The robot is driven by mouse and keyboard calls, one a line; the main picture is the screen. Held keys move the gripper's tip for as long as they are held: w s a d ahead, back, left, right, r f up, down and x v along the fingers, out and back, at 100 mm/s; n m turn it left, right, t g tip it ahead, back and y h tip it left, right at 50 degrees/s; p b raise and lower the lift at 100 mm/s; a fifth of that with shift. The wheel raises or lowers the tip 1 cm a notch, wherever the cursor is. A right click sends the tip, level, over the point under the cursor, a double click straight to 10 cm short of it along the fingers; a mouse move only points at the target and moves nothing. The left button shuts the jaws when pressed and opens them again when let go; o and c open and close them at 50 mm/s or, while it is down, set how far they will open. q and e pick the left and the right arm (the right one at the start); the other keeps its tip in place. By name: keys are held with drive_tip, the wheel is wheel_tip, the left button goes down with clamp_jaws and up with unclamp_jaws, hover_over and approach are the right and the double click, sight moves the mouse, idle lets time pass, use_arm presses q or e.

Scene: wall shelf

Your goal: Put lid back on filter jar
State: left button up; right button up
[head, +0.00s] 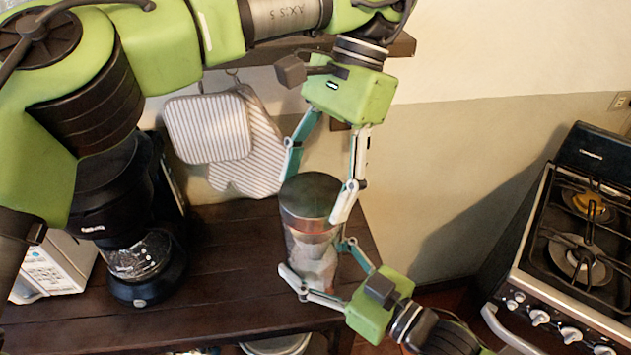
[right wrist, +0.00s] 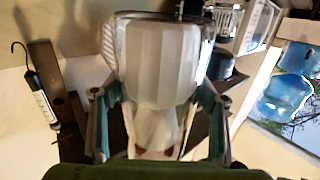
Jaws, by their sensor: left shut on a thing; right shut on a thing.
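The glass filter jar (head: 312,262) stands near the right end of the dark wooden table, with pale filters visible inside. Its dark metal lid (head: 311,194) is at the jar's mouth; I cannot tell whether it is fully seated. My left gripper (head: 316,190) reaches down from above and is shut on the lid, a finger on each side. My right gripper (head: 314,267) comes from the lower right and is shut on the jar's body. In the right wrist view the jar (right wrist: 160,65) shows white pleated filters between the two fingers (right wrist: 160,112).
A black coffee maker (head: 135,215) stands left on the table (head: 225,265), beside a white box (head: 55,265). Striped oven mitts (head: 235,145) hang behind the jar under a shelf (head: 400,45). A gas stove (head: 570,255) is at the right. Table space between coffee maker and jar is clear.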

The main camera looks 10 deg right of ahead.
use_arm(q)
drive_tip(key=o, duration=1.1)
drive_tip(key=shift+w+r, duration=0.1)
drive_tip(key=shift+w, duration=0.05)
drive_tip(key=shift+c, duration=0.4)
